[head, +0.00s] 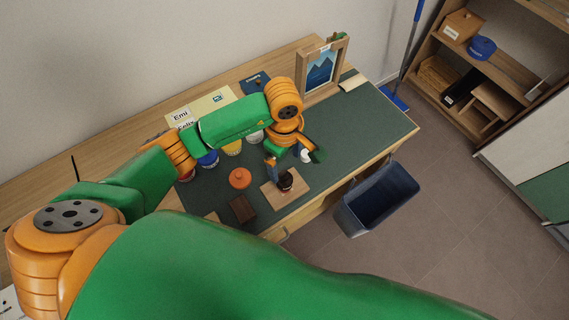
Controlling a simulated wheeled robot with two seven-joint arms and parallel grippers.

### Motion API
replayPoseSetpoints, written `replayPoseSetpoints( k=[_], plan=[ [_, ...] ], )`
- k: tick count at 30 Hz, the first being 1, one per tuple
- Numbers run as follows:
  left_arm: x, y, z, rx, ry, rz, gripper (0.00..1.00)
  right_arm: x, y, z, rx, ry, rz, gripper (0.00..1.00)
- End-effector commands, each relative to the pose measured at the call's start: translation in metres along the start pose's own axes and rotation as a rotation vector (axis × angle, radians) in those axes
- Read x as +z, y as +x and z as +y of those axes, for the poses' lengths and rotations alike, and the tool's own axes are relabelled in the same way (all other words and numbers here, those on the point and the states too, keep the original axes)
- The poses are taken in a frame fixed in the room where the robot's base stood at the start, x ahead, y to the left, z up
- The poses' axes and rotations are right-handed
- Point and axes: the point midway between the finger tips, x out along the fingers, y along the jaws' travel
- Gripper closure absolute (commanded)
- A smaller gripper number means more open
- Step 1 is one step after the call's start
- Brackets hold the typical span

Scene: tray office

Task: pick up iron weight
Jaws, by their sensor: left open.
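A small dark object with a reddish-brown part (285,183), which looks like the iron weight, stands on a light wooden board (272,198) near the front edge of the desk. My left gripper (291,163) is open above and just behind it, with its fingers spread apart. I cannot tell whether a finger touches the dark object. The left gripper and wrist hide part of the desk behind. My right gripper is not in view.
An orange round object (240,178) and a dark brown block (243,208) lie left of the board. A small white object (306,156) is close to the gripper. Several colored pots stand behind. A framed picture (321,68) stands at the back; a dark bin (352,214) is on the floor.

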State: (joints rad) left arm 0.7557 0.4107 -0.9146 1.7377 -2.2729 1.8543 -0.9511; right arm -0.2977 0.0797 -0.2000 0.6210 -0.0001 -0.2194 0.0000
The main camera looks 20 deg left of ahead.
Motion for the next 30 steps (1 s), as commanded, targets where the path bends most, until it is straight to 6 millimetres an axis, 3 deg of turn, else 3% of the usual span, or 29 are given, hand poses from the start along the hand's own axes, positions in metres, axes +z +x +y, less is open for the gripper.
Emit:
replayPoseSetpoints(
  k=[5,9,12,20,30],
  plan=[
    [-0.005,0.018,-0.002,-0.014,0.001,0.026,0.09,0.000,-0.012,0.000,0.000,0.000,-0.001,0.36],
    [-0.004,0.046,-0.002,-0.015,0.000,0.024,0.09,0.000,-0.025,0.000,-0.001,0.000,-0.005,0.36],
    [-0.005,0.064,-0.001,-0.010,0.001,0.023,0.09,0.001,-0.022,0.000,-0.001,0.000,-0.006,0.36],
    [-0.005,0.069,0.000,-0.006,0.001,0.022,0.11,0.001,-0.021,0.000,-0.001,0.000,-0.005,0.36],
    [-0.005,0.069,0.000,-0.006,0.001,0.021,1.00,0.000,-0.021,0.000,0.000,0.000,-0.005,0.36]
  ],
)
